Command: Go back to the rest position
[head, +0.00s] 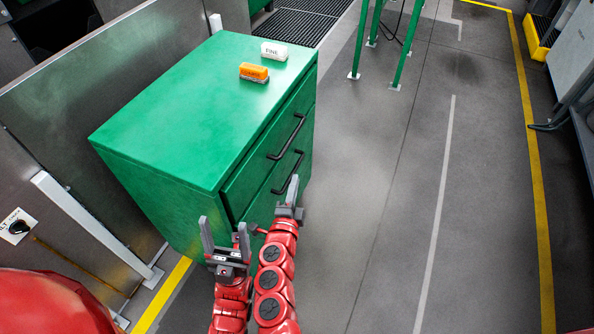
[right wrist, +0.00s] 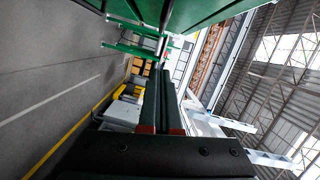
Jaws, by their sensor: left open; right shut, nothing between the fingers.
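My left gripper (head: 225,238) is open and empty in the head view, in front of the lower front corner of the green cabinet (head: 200,110). My right gripper (head: 291,196) is just to its right, near the cabinet's lower drawer handle (head: 288,172). It is shut with nothing between its fingers. I cannot tell from the head view whether it touches the handle. In the right wrist view the right gripper's fingers (right wrist: 160,95) are together and point away from the camera.
An orange block (head: 254,72) and a white block (head: 274,51) sit on the cabinet top. A metal panel (head: 120,95) stands to the left. Green legs (head: 402,45) stand at the back. The grey floor (head: 390,200) to the right is clear, with a yellow line (head: 535,180).

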